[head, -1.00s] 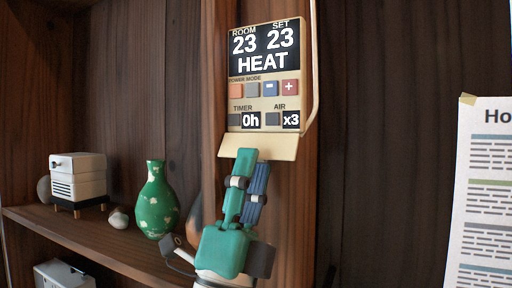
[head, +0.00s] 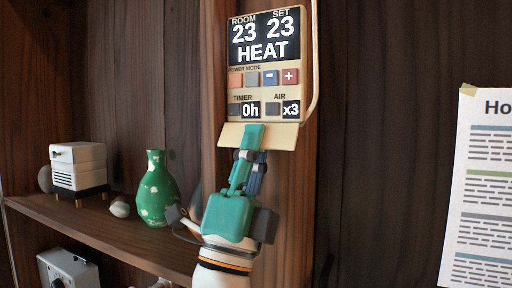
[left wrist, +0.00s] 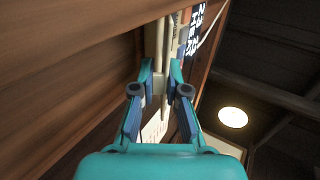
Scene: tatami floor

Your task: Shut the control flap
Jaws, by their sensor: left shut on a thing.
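The wall control panel (head: 265,65) is beige with a lit screen reading HEAT, coloured buttons and two small readouts. Its control flap (head: 283,136) is a beige plate along the panel's lower edge, swung open and sloping outward, leaving the buttons uncovered. My left gripper (head: 253,140) comes from below, with its teal finger over the front of the flap and its blue finger partly hidden behind. In the left wrist view, the fingertips (left wrist: 161,80) are shut on the flap's thin edge (left wrist: 157,88). My right gripper is not in view.
A wooden shelf (head: 100,224) on the left holds a green vase (head: 156,190), a white box-shaped device (head: 78,166) and a pale stone. A grey device (head: 68,270) stands below. A paper notice (head: 482,190) hangs at right. A beige cable runs beside the panel.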

